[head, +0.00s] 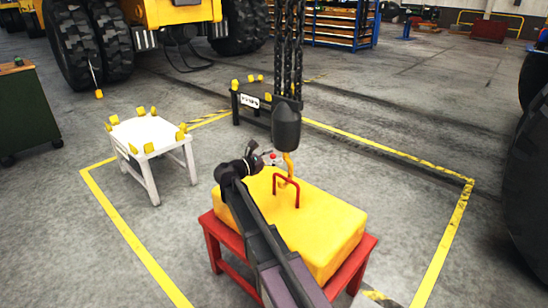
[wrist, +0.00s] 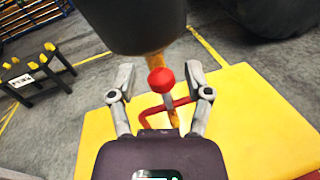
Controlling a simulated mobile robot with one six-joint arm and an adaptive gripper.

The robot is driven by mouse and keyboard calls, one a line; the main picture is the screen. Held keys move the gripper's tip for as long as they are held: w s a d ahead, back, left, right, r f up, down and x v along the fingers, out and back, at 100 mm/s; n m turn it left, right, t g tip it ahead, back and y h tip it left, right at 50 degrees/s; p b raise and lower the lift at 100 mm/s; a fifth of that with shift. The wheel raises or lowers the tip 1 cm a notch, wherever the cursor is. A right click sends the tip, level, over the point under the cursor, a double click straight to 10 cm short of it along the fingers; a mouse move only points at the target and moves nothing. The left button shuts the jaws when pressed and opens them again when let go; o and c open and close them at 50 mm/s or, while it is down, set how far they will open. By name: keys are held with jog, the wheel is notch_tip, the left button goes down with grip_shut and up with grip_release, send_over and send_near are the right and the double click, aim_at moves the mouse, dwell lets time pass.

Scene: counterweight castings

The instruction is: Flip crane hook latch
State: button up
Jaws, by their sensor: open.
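The crane hook (head: 290,163) is yellow and hangs under a dark block (head: 286,127), which also fills the top of the wrist view (wrist: 135,22). The hook's lower end is at the red bail (head: 286,180) on the yellow casting (head: 315,225); I cannot tell if it passes through. A red ball knob on a short grey stem, seemingly the latch lever (wrist: 161,80), stands in front of the hook. My gripper (wrist: 160,76) is open, with one finger on each side of the knob and gaps on both sides. The gripper partly hides the bail and lower hook.
The casting rests on a red stand (head: 212,240). Black chains (head: 287,50) rise from the block. A white table (head: 147,133) and a black table (head: 241,113), both with yellow corner pieces, stand behind. Clear floor surrounds them inside a yellow line. Large tyres stand beyond.

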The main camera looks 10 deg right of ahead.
grip_shut()
jog(key=shift+d, duration=0.2)
jog(key=shift+a, duration=0.15)
